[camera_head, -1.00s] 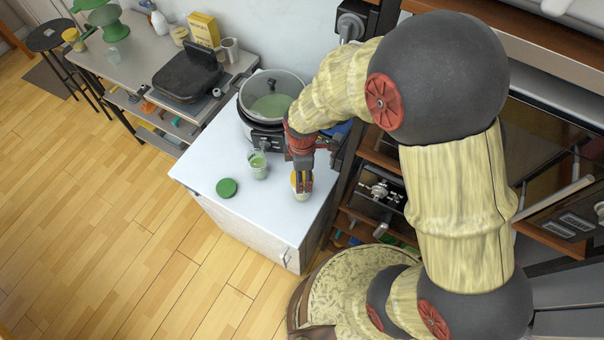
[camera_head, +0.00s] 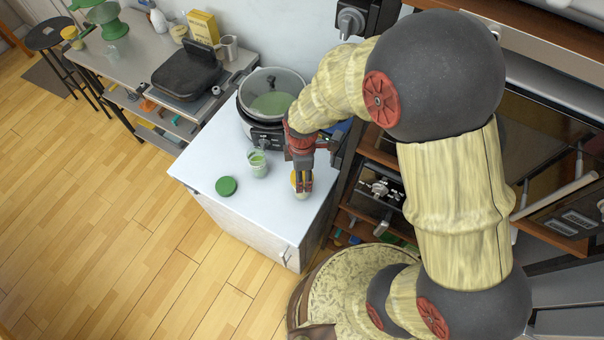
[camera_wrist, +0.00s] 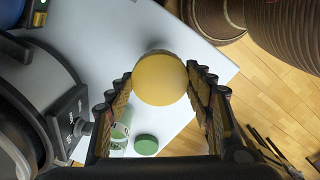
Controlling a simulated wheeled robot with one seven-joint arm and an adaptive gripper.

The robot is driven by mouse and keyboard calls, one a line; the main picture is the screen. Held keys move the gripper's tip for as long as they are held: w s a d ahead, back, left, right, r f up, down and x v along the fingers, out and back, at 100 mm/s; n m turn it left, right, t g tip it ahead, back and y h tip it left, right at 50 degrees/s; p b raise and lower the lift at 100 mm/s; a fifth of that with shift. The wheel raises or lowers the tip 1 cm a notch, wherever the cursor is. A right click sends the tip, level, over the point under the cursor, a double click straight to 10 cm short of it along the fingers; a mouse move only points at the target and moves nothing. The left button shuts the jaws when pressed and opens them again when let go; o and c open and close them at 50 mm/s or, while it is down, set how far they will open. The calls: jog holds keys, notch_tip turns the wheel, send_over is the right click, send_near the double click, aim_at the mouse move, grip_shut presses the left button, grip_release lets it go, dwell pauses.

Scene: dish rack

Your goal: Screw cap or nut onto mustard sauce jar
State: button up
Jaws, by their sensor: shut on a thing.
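The yellow cap (camera_wrist: 160,79) shows from above as a round disc between the two fingers of my gripper (camera_wrist: 161,88). In the head view the cap (camera_head: 294,178) is partly hidden by my gripper (camera_head: 303,187). The pale body of the mustard sauce jar (camera_head: 301,196) shows just below the cap, upright on the white worktop. My gripper points down and is shut on the cap. Whether the cap's thread is engaged is hidden. The cap covers the jar in the wrist view.
A glass jar with green contents (camera_head: 258,164) and a green lid (camera_head: 226,186) stand to the left on the white worktop (camera_head: 255,212). A cooker with a glass lid (camera_head: 272,92) is behind. The worktop's front edge is close to the jar.

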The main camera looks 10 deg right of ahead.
jog(key=m, duration=0.3)
jog(key=shift+m, duration=0.8)
jog(key=m, duration=0.2)
jog(key=shift+m+p, duration=0.3)
jog(key=shift+m, duration=1)
jog(key=m, duration=0.4)
jog(key=shift+m, duration=0.3)
jog(key=m, duration=0.4)
jog(key=shift+m+p, duration=0.3)
